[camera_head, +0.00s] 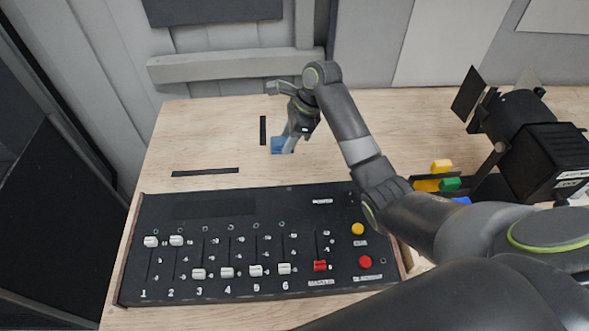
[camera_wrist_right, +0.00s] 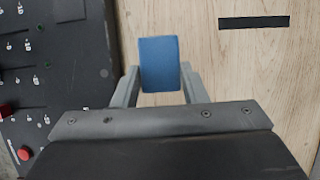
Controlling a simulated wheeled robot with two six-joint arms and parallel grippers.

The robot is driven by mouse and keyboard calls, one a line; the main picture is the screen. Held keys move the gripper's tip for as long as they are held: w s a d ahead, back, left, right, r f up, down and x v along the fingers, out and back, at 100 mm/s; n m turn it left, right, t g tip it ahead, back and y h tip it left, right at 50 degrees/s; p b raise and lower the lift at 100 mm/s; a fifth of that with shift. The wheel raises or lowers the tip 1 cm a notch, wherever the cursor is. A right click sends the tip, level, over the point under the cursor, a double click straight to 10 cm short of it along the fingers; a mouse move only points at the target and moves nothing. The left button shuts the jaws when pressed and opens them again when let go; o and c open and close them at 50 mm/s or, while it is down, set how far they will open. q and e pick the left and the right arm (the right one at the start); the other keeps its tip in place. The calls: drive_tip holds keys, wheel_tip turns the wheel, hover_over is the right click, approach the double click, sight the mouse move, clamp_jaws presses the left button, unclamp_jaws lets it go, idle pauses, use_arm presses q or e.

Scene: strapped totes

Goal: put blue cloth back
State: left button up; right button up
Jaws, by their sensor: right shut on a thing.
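A blue piece (camera_head: 283,145), taken as the blue cloth, is at the back middle of the wooden table, close to the tabletop; I cannot tell whether it touches it. In the right wrist view it is a smooth blue rectangle (camera_wrist_right: 159,62) between the two grey fingers. My right gripper (camera_head: 288,135) is shut on it and points down, partly covering it in the head view. My left gripper is not in view.
A black fader console (camera_head: 220,208) fills the table's front. Black strips (camera_head: 205,172) (camera_head: 263,130) lie near the blue piece. At right stand a black lamp (camera_head: 540,145), yellow (camera_head: 441,166) and green (camera_head: 450,184) pieces. The back left tabletop is clear.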

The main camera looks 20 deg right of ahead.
drive_tip(key=f, duration=0.3)
drive_tip(key=f+p, duration=0.1)
drive_tip(key=f, duration=0.1)
drive_tip(key=shift+a+f, duration=0.2)
drive_tip(key=shift+a, duration=0.15)
wheel_tip(320, 180, down, 4)
drive_tip(key=shift+d+r, duration=0.1)
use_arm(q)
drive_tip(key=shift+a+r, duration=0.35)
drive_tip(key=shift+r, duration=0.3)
use_arm(e)
drive_tip(key=shift+f, duration=0.35)
drive_tip(key=shift+f, duration=0.1)
drive_tip(key=o, duration=0.9)
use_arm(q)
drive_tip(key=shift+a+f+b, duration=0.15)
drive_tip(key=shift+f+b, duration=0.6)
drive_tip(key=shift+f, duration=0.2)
use_arm(e)
drive_tip(key=shift+v, duration=6.15)
